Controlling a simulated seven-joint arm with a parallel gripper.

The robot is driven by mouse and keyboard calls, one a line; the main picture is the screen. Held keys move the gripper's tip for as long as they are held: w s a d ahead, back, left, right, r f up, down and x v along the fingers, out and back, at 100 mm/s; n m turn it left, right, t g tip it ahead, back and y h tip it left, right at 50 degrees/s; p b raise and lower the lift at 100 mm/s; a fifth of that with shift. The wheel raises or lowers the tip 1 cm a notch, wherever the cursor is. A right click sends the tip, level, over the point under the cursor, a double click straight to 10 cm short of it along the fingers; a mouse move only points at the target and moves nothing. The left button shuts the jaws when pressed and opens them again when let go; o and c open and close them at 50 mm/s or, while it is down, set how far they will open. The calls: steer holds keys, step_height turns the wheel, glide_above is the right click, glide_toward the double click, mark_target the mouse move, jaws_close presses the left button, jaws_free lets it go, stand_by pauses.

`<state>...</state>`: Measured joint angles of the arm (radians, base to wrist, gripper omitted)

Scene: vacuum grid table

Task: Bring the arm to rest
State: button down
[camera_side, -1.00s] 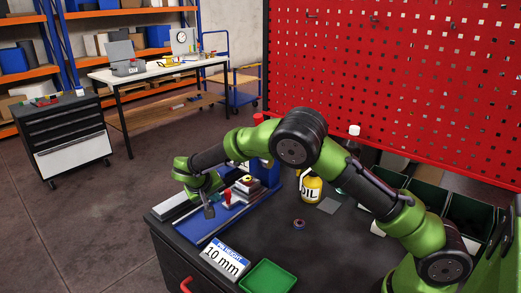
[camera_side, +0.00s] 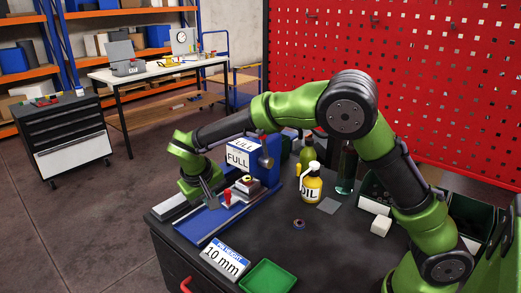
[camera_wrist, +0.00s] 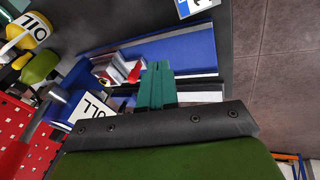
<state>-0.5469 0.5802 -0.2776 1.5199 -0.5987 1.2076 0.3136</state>
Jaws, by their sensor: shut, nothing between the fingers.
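My arm reaches from the right side of the bench, with its elbow raised and my gripper (camera_side: 213,206) at the left end. My gripper hangs over the blue plate (camera_side: 200,231), beside a small stack with a red-handled part (camera_side: 228,196). In the wrist view, the two teal fingers (camera_wrist: 157,78) lie side by side, shut and empty, in front of the blue plate (camera_wrist: 185,48). The red part (camera_wrist: 134,72) shows just left of them. Whether the fingertips touch anything below is not clear.
A blue box marked FULL (camera_side: 238,160) stands behind the gripper, with a yellow oil bottle (camera_side: 311,186) to its right. A green tray (camera_side: 268,277) and a 10 mm sign (camera_side: 224,258) sit at the front. A red perforated panel (camera_side: 400,80) rises behind.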

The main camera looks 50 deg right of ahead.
steer(key=s+d+r+t+y, duration=0.1)
steer(key=s+r, duration=0.3)
steer(key=s, duration=0.4)
steer(key=s+d+r+m+t+y, duration=0.1)
steer(key=s+d+r+t+y, duration=0.1)
steer(key=s, duration=0.6)
steer(key=s+d+r+t+y, duration=0.2)
steer(key=s+d+r+y, duration=0.1)
steer(key=s+r, duration=0.3)
steer(key=shift+s+r+m, duration=0.3)
steer(key=shift+s+m, duration=0.1)
steer(key=shift+s, duration=0.6)
